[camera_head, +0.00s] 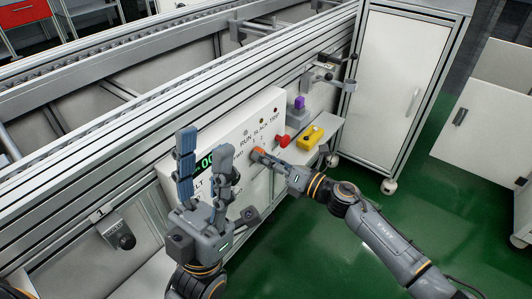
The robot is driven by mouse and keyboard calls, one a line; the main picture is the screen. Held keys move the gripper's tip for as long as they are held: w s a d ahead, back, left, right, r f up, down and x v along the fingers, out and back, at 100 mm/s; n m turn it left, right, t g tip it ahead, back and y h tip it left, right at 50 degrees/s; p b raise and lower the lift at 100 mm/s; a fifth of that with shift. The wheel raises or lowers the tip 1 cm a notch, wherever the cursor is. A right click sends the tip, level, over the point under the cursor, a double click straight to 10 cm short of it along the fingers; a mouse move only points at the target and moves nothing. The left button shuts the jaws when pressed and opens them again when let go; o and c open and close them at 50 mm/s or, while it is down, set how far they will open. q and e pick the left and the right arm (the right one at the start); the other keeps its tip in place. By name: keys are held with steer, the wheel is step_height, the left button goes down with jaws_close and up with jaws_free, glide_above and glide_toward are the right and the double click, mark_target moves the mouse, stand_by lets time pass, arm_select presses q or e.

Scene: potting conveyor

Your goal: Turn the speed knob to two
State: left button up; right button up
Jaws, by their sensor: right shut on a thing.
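My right gripper (260,155) is at the panel just below these numbers, shut on the speed knob. The gripper covers the knob, so its pointer setting cannot be read. My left gripper (205,147) is open and empty, fingers pointing up in front of the panel's left part, hiding some of the display and lettering.
A red mushroom button (284,141) sits just right of my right gripper. A yellow box (310,137) and a purple-topped item (299,103) are further right. A white cabinet (398,85) stands beyond. Green floor (310,250) is open in front.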

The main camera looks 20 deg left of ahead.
arm_select(q)
steer(key=w+d+f+g+y+p, duration=0.1)
steer(key=w+f+g+y+p, duration=0.1)
steer(key=w+f+g, duration=0.3)
steer(key=shift+w+d+g, duration=0.35)
steer(key=shift+w+g, duration=0.35)
steer(key=shift+w, duration=1.4)
arm_select(e)
steer(key=shift+m, duration=1.5)
steer(key=o, duration=1.2)
steer(key=shift+c, duration=0.2)
steer(key=v, duration=1.2)
